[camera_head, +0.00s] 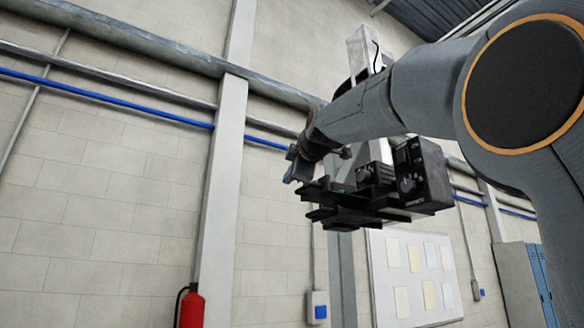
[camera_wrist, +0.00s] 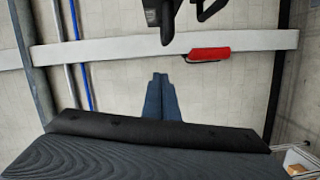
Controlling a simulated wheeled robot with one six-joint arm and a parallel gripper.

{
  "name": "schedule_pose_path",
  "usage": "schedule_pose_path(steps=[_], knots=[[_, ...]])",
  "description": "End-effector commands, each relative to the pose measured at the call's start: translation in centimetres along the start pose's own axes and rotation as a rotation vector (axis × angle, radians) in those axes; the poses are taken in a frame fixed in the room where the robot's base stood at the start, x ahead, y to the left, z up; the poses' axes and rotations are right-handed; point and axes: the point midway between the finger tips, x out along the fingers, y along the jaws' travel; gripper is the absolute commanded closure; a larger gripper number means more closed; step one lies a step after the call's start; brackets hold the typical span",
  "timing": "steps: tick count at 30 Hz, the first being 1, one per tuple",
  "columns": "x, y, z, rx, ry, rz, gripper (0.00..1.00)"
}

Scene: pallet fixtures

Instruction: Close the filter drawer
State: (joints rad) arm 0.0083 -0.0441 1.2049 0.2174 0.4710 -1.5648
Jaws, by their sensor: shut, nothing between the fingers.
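My gripper (camera_head: 292,172) is shut and empty at the left end of my arm in the head view. Its two grey-blue fingers (camera_wrist: 160,98) lie together in the wrist view. A black unit with knobs (camera_head: 412,185) shows below and right of my gripper in the head view, with flat black parts (camera_head: 335,205) jutting left from it. Black parts (camera_wrist: 163,18) also show at the top edge of the wrist view, apart from the fingers. I cannot tell which part is the filter drawer, or how far open it is.
A red fire extinguisher (camera_head: 191,308) hangs at the wall by a pale pillar (camera_head: 222,180); it also shows in the wrist view (camera_wrist: 208,55). A board with papers (camera_head: 412,275) and blue lockers (camera_head: 540,275) stand at the right. Left of my gripper is clear.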

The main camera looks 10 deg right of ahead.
Motion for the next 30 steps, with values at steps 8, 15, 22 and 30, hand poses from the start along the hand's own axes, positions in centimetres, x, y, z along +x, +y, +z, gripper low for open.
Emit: schedule_pose_path(steps=[8,15,22,30], knots=[[1.1,0.0,3.0,0.001,-0.001,0.000,1.00],[1.2,0.0,3.9,-0.001,0.001,0.001,1.00],[1.3,0.0,3.9,0.000,0.002,0.001,1.00],[1.7,-0.2,3.8,0.000,0.015,-0.001,1.00]])
